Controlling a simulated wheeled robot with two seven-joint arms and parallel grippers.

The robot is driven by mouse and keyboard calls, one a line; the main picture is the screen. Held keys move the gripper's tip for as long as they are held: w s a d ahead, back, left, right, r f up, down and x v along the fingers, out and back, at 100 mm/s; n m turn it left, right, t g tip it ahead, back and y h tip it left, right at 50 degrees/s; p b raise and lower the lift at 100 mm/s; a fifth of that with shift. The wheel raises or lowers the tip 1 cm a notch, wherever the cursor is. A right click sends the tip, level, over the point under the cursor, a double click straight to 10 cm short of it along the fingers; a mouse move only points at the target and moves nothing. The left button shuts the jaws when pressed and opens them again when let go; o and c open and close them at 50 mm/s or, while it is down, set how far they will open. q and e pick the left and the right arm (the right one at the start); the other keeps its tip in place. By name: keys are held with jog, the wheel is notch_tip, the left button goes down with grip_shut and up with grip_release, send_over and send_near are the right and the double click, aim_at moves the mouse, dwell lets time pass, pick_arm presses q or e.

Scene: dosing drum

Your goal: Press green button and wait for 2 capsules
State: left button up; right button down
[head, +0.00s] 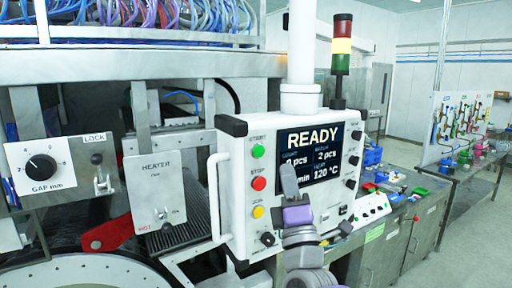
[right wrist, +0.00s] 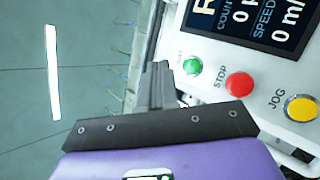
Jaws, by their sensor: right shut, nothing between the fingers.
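The green button (head: 258,151) is the top one in a column on the white control panel (head: 238,215). It also shows in the right wrist view (right wrist: 192,66). My right gripper (head: 288,170) is shut and empty, in front of the screen's lower left part, right of and lower than the green button in the head view. In the right wrist view its fingertips (right wrist: 160,72) appear just left of the green button, seemingly apart from it. No capsules can be made out. My left gripper is out of view.
A red STOP button (head: 259,183) and a yellow JOG button (head: 258,212) sit below the green one. A white handle (head: 215,195) sticks out at the panel's left edge. A signal tower (head: 341,45) stands above. A bench (head: 400,235) with small parts is at right.

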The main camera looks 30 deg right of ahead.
aim_at(259, 151)
jog(key=shift+s+d+r+h, duration=0.25)
jog(key=shift+s+r+h, duration=0.25)
jog(key=shift+r, duration=0.15)
jog(key=shift+w, duration=0.15)
jog(key=shift+w+a+p, duration=0.2)
jog(key=shift+w+p, duration=0.4)
jog(key=shift+w, duration=1.55)
jog(key=shift+w+a+p, duration=0.15)
jog(key=shift+w+p, duration=0.45)
jog(key=shift+w, duration=1.55)
jog(key=shift+w, duration=0.45)
